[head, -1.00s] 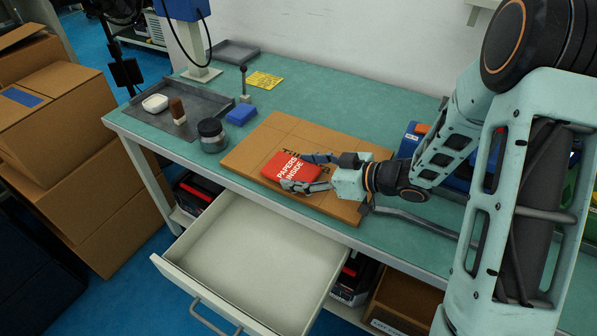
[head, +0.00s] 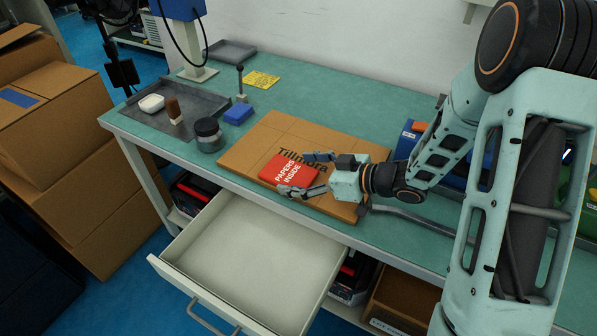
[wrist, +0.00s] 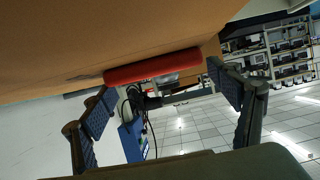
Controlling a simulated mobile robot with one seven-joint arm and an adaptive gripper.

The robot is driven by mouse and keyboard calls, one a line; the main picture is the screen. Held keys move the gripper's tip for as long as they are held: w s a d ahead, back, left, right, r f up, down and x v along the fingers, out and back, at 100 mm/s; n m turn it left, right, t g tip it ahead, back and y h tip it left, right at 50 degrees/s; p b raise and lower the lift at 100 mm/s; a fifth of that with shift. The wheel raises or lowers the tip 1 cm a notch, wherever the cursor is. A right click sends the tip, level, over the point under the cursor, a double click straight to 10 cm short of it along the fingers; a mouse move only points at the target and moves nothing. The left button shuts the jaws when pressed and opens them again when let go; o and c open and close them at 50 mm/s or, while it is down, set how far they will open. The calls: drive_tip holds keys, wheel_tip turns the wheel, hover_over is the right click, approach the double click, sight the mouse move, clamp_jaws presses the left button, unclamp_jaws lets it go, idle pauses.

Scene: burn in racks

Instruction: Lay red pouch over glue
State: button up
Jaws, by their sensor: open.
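The red pouch (head: 287,171), printed "PAPERS INSIDE", lies on the flat brown cardboard carton (head: 246,151), just in front of the printed word "Tillmora". In the wrist view the red pouch (wrist: 153,67) shows edge-on against the cardboard. My gripper (head: 303,174) is open, with one finger beyond the pouch and the other at its near side. The wrist view shows its fingers (wrist: 165,108) spread wide, with the pouch between them. I see no glue; whatever is under the pouch is hidden.
An open, empty drawer (head: 245,245) juts out below the bench front. A dark jar (head: 209,136), a blue block (head: 238,114) and a grey tray (head: 150,122) are left of the carton. A blue bin (head: 412,137) is behind my arm.

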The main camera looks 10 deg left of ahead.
drive_tip(key=shift+r+p, duration=0.3)
drive_tip(key=shift+r, duration=0.1)
drive_tip(key=p+v, duration=0.2)
drive_tip(key=v, duration=0.9)
drive_tip(key=shift+r, duration=0.2)
drive_tip(key=shift+s+d+r, duration=0.15)
drive_tip(key=shift+s+d, duration=0.05)
drive_tip(key=shift+d, duration=0.25)
